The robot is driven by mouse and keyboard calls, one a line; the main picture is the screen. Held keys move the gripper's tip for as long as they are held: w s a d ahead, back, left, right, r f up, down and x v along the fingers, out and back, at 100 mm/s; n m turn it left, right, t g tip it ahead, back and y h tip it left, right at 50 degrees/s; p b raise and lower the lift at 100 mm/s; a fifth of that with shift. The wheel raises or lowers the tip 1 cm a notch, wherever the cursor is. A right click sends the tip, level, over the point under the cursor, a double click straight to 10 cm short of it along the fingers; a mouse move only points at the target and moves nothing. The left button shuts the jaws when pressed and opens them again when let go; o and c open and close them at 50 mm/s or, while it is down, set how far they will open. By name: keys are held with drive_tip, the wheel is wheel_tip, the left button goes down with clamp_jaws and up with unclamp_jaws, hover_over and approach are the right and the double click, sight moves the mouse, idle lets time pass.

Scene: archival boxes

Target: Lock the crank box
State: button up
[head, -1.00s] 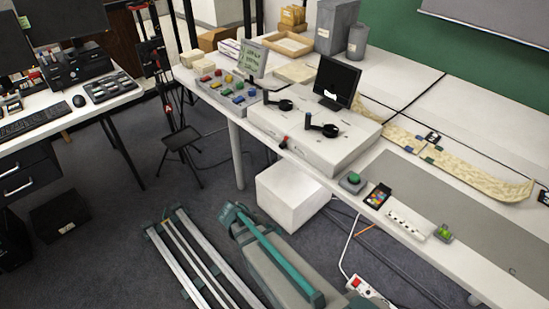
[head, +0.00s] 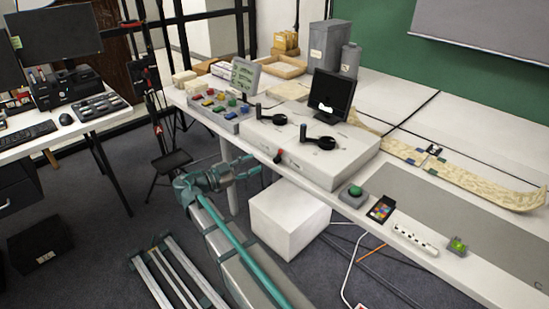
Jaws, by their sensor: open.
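The crank box (head: 290,152) is a wide, low white box on the table, in the middle of the head view. Two black cranks with upright handles stand on its top: a left crank (head: 272,119) and a right crank (head: 322,143). A dark monitor (head: 332,92) stands at the box's back right. My gripper (head: 250,163) is at the end of my teal arm, left of the red knob and close to the table's front edge. It is open and looks empty; its fingers are small and hard to make out.
A panel of coloured buttons (head: 217,107) sits left of the box. A green button (head: 354,191), a colour card (head: 381,208) and a power strip (head: 414,240) lie to the right along the front edge. A white cube (head: 288,218) stands on the floor below.

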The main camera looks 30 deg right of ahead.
sight(279, 156)
drive_tip(key=d, duration=0.6)
drive_tip(key=w+d, duration=0.1)
drive_tip(key=d, duration=0.2)
drive_tip(key=shift+d, duration=0.25)
clamp_jaws()
